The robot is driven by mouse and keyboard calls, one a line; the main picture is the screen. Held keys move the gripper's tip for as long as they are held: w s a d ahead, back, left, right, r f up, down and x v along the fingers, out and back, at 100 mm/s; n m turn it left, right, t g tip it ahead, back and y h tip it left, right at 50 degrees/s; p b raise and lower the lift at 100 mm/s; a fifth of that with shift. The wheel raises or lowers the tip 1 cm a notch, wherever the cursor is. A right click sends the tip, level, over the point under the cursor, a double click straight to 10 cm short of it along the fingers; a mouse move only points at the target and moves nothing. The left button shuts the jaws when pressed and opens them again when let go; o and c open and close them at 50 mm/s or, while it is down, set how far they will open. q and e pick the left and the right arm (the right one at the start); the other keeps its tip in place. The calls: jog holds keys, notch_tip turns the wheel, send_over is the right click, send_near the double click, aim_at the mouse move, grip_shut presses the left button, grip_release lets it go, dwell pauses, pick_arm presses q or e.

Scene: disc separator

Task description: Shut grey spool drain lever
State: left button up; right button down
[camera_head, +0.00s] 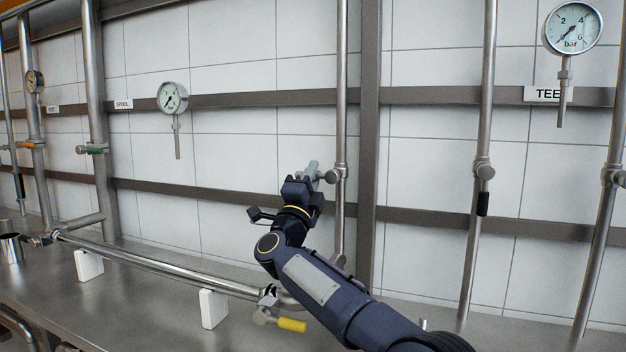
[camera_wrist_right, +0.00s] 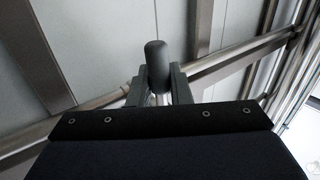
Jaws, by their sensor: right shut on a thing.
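A grey lever (camera_head: 313,168) shows just past my right gripper, at the left of a valve (camera_head: 336,175) on a vertical steel pipe. My right gripper (camera_head: 302,182) is shut on this lever. In the right wrist view the lever's rounded dark grey handle (camera_wrist_right: 157,62) stands up between the two fingers of my right gripper (camera_wrist_right: 158,88). The gripper hides the lower part of the handle. A small "SPOOL" sign (camera_head: 123,104) is on the wall rail to the left. My left gripper is not in view.
A yellow-handled valve (camera_head: 291,324) is below, at the end of a horizontal pipe (camera_head: 165,267) on white supports. A black-handled lever (camera_head: 483,204) hangs from a pipe to the right. A green-handled valve (camera_head: 95,149) is at left. Gauges (camera_head: 173,97) hang along the wall.

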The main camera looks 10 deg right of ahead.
jog(key=shift+m+h, duration=0.3)
jog(key=shift+m, duration=0.1)
jog(key=c, duration=1.4)
grip_release()
jog(key=b+v, duration=0.1)
jog(key=v, duration=0.6)
jog(key=shift+s+a, duration=0.2)
jog(key=shift+s, duration=0.15)
jog(key=shift+f, duration=0.1)
